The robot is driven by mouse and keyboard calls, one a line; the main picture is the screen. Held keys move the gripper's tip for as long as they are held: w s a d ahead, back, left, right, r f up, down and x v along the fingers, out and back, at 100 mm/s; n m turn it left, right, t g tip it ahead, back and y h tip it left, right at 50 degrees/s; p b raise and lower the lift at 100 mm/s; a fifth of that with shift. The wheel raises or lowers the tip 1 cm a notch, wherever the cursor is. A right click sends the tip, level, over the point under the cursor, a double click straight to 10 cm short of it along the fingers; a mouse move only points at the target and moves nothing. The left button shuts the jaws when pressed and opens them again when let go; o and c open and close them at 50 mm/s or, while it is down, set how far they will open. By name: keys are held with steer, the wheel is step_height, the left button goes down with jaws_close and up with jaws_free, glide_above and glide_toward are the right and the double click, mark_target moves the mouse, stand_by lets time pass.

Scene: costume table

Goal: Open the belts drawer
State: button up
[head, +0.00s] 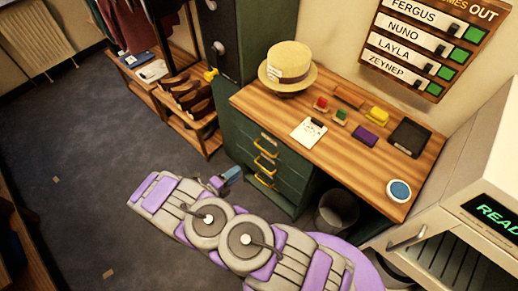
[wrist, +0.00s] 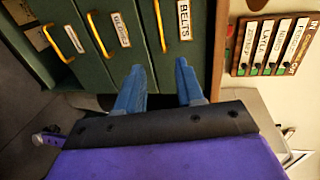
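The belts drawer (wrist: 198,35) is a dark green front with a "BELTS" label and a yellow bar handle (wrist: 160,24) in the wrist view, where the scene is turned sideways. It is the top drawer of the green desk, just under the wooden top, and looks shut. In the head view its front (head: 250,132) also shows. My gripper (wrist: 160,84) has two blue fingers spread apart with nothing between them. The fingers point at the drawers, roughly in line with the belts handle but apart from it. In the head view my gripper (head: 228,177) is left of the drawers.
The gloves drawer (wrist: 118,52) and another drawer (wrist: 68,72) with yellow handles sit below the belts drawer. The wooden desktop (head: 335,158) holds a straw hat (head: 288,62) and small items. A bin (head: 337,211) stands under the desk. Floor at left is free.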

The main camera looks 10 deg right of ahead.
steer(key=b+x, duration=0.3)
steer(key=x, duration=1.4)
jaws_close()
steer(key=shift+f, duration=0.1)
